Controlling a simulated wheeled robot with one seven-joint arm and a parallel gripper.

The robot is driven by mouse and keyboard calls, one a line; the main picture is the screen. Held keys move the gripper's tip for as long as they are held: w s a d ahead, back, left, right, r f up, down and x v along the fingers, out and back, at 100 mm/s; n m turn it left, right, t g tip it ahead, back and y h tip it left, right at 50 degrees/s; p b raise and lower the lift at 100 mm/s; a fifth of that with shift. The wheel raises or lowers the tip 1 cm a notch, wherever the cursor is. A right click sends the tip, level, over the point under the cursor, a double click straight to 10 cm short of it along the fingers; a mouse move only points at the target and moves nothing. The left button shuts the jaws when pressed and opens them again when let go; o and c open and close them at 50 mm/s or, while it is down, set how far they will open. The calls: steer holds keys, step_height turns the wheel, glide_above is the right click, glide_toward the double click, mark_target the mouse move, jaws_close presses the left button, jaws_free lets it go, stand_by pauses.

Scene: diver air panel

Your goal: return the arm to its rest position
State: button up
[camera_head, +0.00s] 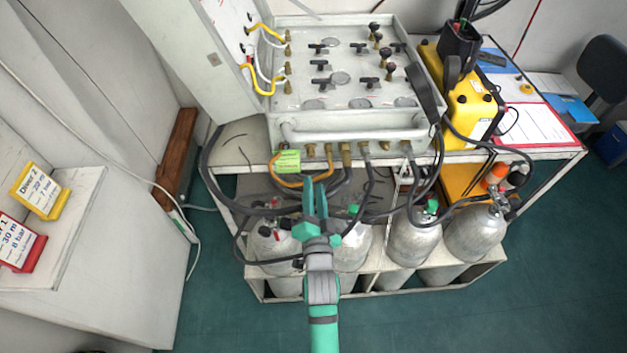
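My arm, teal and grey, reaches up from the bottom middle of the head view. My gripper (315,186) points away from me, in front of the diver air panel (345,75) and over the gas cylinders.
Silver cylinders (413,240) stand in a white rack below the panel, with black hoses looping around. A yellow case (470,105) and a red-edged sheet (532,124) are on the right. A white shelf (75,250) with depth signs stands left. Green floor (225,310) is open in front.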

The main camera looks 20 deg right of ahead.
steer(key=shift+s+a, duration=0.1)
steer(key=shift+s, duration=0.15)
stand_by(0.4)
steer(key=s+a+f+n+y, duration=0.1)
steer(key=s+a+f+n, duration=0.3)
steer(key=s, duration=0.5)
steer(key=s+a+f+n+y, duration=0.2)
steer(key=s+a+f, duration=0.1)
steer(key=s+a, duration=0.4)
steer(key=s+a+r+n+g+y, duration=0.1)
steer(key=s+a+n, duration=0.1)
steer(key=s, duration=0.7)
steer(key=s+a+r+n+g+y, duration=0.1)
steer(key=s+a+n, duration=0.2)
steer(key=s, duration=0.6)
steer(key=shift+a+r+n, duration=0.2)
steer(key=shift+a+n, duration=0.1)
steer(key=shift+n, duration=0.4)
